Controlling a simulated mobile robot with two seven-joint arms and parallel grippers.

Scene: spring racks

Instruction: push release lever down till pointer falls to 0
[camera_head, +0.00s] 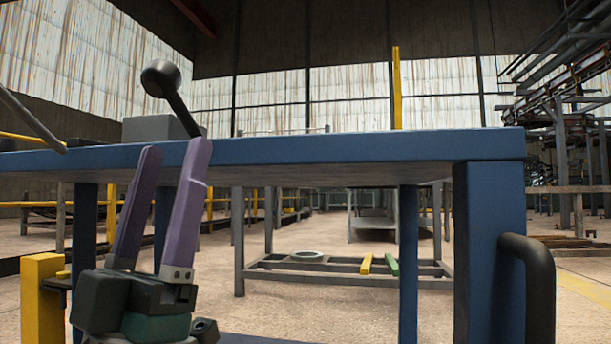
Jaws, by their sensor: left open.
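A dark lever (182,105) with a round black knob (160,78) rises above the blue table (350,147) at the left and tilts up to the left. I take it as the release lever. A grey box (152,128) stands behind it on the table. My left gripper (175,155) points upward at the table's front edge, below the knob. Its two purple fingers are apart, with nothing seen between them. No pointer or scale can be made out. The lever's lower end is hidden behind a finger and the table edge. My right gripper is not in view.
A second dark rod (30,118) slants in at the far left. The blue table leg (490,250) has a black handle (530,285) at the right. A low grey rack (345,275) stands beyond. The table's right part looks mostly clear.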

